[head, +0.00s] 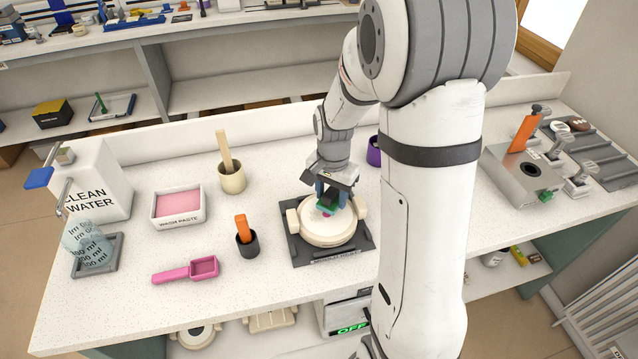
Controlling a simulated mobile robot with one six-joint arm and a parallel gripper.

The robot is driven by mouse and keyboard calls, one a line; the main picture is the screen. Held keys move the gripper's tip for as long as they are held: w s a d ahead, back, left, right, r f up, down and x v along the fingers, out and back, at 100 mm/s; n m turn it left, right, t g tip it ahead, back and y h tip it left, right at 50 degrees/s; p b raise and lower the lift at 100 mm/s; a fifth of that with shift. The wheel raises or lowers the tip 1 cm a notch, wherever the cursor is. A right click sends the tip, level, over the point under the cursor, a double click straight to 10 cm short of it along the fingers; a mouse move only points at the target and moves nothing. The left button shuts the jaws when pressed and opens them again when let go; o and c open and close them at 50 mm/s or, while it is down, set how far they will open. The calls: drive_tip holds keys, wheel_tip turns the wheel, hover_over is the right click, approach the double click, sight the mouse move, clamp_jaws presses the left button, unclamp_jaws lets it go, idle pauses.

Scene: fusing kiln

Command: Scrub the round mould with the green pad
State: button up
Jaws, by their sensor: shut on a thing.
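The round mould (328,236) is a cream disc with side lugs. It sits in a dark square base (301,254) with a label along its front edge, near the middle of the bench. My gripper (329,205) points down over the mould and is shut on the green pad (325,210). The pad is low over the middle of the mould's top. Whether it touches the surface cannot be told at this size. A small purple-pink patch shows beside the pad. My arm hides the area right of the mould.
Left of the mould stand a dark cup with an orange handle (247,242), a pink scoop (187,271), a wash paste tray (178,206), a cream pot (232,178) and a clean water tank (95,185). A purple cup (374,151) is behind. A metal box (520,172) stands right.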

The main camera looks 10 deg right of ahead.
drive_tip(key=r, duration=0.2)
drive_tip(key=p, duration=0.1)
drive_tip(key=shift+s+r, duration=0.25)
drive_tip(key=shift+r, duration=0.15)
drive_tip(key=shift+w+r+p, duration=0.25)
drive_tip(key=shift+r+p, duration=0.25)
drive_tip(key=shift+r, duration=0.15)
drive_tip(key=shift+s+r+p, duration=0.1)
drive_tip(key=shift+r+p, duration=0.8)
drive_tip(key=shift+r, duration=0.5)
drive_tip(key=shift+f, duration=0.1)
